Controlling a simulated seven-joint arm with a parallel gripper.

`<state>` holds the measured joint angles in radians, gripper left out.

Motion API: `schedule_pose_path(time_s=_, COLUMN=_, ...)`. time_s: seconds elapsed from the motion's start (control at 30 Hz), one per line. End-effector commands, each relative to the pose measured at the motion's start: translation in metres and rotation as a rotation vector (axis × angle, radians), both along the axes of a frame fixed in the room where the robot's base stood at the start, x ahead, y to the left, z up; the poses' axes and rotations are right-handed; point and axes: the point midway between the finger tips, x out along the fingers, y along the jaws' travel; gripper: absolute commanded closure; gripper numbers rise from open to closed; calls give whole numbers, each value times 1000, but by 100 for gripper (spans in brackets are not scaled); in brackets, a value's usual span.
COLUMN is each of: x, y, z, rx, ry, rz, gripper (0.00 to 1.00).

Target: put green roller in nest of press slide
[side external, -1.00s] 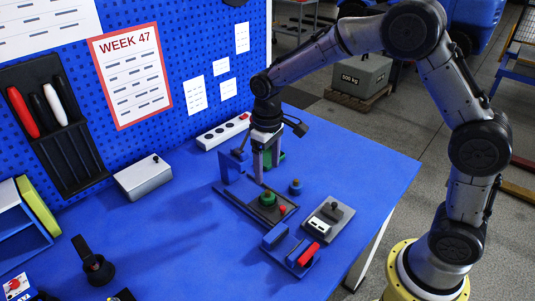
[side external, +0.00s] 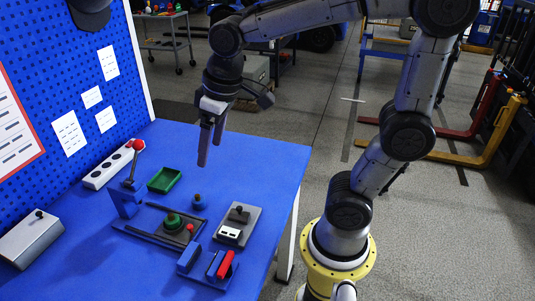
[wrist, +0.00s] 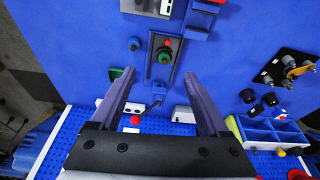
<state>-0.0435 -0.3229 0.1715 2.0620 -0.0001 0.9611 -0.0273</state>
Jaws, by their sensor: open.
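The green roller (side external: 173,220) stands on the dark press slide (side external: 151,231), between its rails. In the wrist view the green roller (wrist: 164,56) shows on the dark slide (wrist: 176,72), beside a small red knob. I cannot tell how deep it sits in the nest, which it hides.
A red-balled lever (side external: 138,145) rises at the slide's far end. A green tray (side external: 164,180) and a small blue-based peg (side external: 198,201) stand nearby. A grey switch box (side external: 238,225) and a blue fixture with a red handle (side external: 226,265) lie nearer. The right table edge is clear.

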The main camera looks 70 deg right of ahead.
Motion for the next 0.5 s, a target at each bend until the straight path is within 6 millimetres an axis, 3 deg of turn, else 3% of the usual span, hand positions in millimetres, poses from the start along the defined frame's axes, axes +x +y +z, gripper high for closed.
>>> schedule_pose_path(time_s=0.03, x=-23, y=-3, z=6, rx=3, ry=-42, rz=-12, gripper=21)
schedule_pose_path(time_s=0.2, x=-81, y=-9, z=5, rx=11, ry=-148, rz=-44, gripper=21)
schedule_pose_path(time_s=0.33, x=-108, y=-12, z=-2, rx=13, ry=-198, rz=-61, gripper=21)
schedule_pose_path(time_s=0.5, x=-120, y=-12, z=-8, rx=16, ry=-222, rz=-70, gripper=21)
